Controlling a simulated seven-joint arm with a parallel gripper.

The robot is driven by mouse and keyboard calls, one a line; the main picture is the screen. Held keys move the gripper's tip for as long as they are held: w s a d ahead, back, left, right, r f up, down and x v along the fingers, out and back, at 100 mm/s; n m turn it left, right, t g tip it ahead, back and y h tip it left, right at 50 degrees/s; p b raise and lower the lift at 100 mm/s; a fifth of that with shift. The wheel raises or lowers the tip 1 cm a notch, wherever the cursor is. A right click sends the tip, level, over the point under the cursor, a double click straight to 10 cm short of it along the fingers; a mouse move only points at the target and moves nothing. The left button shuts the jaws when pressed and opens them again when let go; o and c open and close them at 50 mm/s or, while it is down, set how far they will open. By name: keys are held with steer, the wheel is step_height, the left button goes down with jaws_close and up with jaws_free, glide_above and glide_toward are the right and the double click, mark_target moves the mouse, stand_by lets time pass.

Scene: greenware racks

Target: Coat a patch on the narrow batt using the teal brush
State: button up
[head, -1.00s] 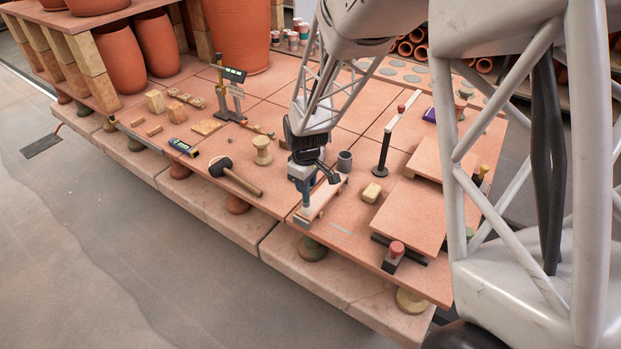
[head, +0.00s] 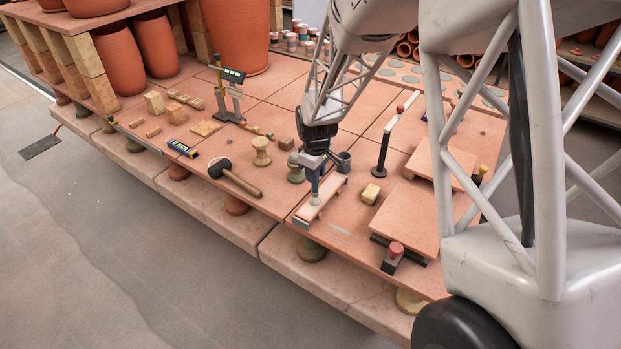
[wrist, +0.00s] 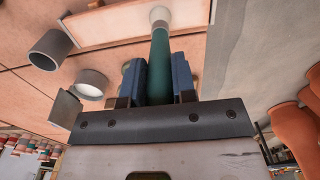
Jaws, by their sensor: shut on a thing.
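My gripper (head: 314,172) is shut on the teal brush (wrist: 160,65), whose teal handle stands between the blue fingers in the wrist view. The pale brush tip (wrist: 160,15) points down at the narrow batt (wrist: 105,25). In the head view the batt (head: 329,196) is a long, pale pink board near the table's front edge. The brush tip (head: 315,200) is over or on its nearer half; I cannot tell whether it touches. No coated patch can be made out clearly.
A dark grey cup (head: 344,162) stands just behind the batt. A yellowish block (head: 370,194) and a black post (head: 383,155) are to the right. A mallet (head: 232,176) and a spool-shaped piece (head: 261,151) lie to the left. A pale streak marks the table (head: 340,230).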

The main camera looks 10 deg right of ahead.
steer(key=shift+w+d, duration=5.3)
step_height(320, 180, up, 8)
steer(key=shift+s+f, duration=0.1)
